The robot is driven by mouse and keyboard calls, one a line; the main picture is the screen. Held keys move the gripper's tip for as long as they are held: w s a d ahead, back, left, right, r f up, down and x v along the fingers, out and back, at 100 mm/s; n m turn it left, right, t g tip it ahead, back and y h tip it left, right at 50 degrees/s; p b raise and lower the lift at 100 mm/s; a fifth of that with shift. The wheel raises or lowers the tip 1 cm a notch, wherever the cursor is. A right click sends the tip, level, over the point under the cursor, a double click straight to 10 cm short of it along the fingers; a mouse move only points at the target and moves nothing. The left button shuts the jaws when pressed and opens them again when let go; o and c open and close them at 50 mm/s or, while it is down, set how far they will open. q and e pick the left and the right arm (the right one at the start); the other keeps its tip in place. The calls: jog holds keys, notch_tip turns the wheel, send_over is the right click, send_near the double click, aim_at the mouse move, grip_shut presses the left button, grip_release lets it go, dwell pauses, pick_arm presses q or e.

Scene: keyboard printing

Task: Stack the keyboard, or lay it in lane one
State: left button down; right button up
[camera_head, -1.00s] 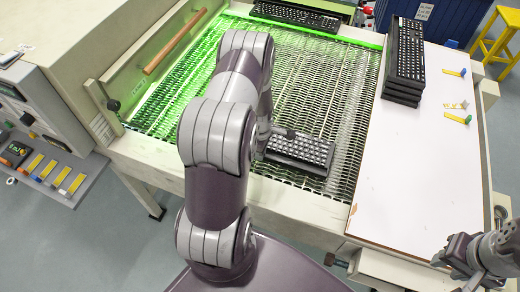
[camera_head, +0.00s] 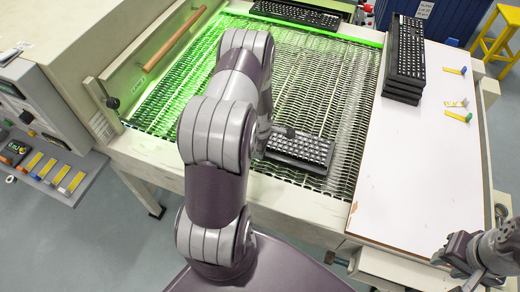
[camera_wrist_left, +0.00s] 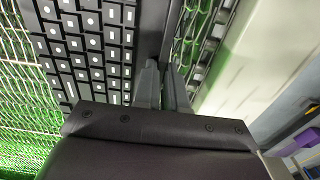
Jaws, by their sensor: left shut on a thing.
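A dark keyboard (camera_head: 302,150) lies at the near end of the mesh conveyor (camera_head: 345,135). Its left end is hidden behind my left arm. In the left wrist view my left gripper (camera_wrist_left: 163,80) is shut on the edge of this keyboard (camera_wrist_left: 92,45), whose keys fill the upper left. In the head view the left fingers are hidden by the arm. A stack of several dark keyboards (camera_head: 403,88) stands on the far left part of the white table (camera_head: 415,170). My right gripper (camera_head: 455,254) is beside the table's near right corner, away from any keyboard; its jaw opening is unclear.
Another keyboard (camera_head: 295,15) lies at the conveyor's far end. Small yellow tags (camera_head: 458,117) lie along the table's right side. The table's near half is clear. A machine with a wooden handle (camera_head: 175,40) stands left; a yellow stool (camera_head: 500,42) is at far right.

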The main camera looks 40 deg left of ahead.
pick_arm(q)
jog(key=shift+f, duration=0.15)
jog(key=c, duration=1.1)
grip_release()
notch_tip(320, 180, up, 7)
jog(key=p, duration=0.6)
